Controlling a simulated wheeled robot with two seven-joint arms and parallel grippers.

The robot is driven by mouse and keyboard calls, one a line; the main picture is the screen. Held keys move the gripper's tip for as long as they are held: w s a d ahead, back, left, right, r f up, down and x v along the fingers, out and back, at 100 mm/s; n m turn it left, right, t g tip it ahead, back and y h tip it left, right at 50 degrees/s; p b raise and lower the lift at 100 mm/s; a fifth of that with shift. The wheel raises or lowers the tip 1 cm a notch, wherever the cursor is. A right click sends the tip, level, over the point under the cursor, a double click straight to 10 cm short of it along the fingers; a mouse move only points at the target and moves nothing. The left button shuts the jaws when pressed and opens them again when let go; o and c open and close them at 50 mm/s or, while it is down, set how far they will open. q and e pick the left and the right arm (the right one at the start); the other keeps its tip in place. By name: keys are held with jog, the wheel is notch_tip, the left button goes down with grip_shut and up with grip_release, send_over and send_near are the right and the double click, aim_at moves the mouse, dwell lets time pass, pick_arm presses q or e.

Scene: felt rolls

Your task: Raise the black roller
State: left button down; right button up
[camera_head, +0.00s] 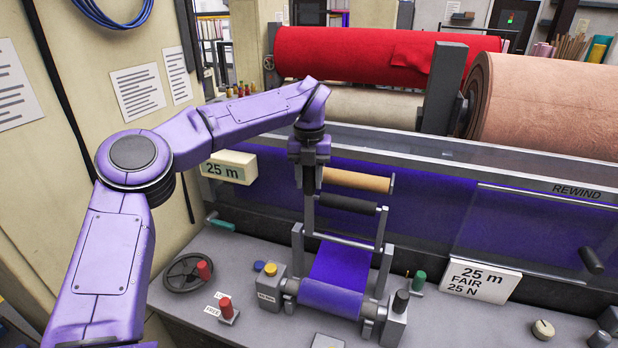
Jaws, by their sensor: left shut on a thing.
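The black roller (347,203) lies nearly level across the small felt stand, its right end by the upright post. The tan roller (358,181) is just above and behind it. My left gripper (309,190) points down at the left ends of the two rollers. Its fingers are shut on the left end of the black roller, which they partly hide. Below, blue felt (341,270) runs down from a thin metal bar (343,240) over the front roll. My right gripper is not in view.
A handwheel with a red knob (204,270), a red lever (227,309), a yellow button (270,269) and a green knob (419,280) surround the stand. A clear panel (480,220) and large red (360,55) and pink (550,105) felt rolls stand behind.

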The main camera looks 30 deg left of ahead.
pick_arm(q)
jog(key=c, duration=1.1)
grip_release()
jog(key=shift+w+a+r, duration=0.2)
jog(key=shift+a+r, duration=0.05)
jog(key=shift+r, duration=0.15)
jog(key=shift+o, duration=0.2)
jog(key=shift+w+a+f, duration=0.1)
jog(key=shift+w+f, duration=0.35)
jog(key=shift+w, duration=0.15)
jog(key=r, duration=1)
jog(key=shift+s+r, duration=0.25)
jog(key=shift+r, duration=0.05)
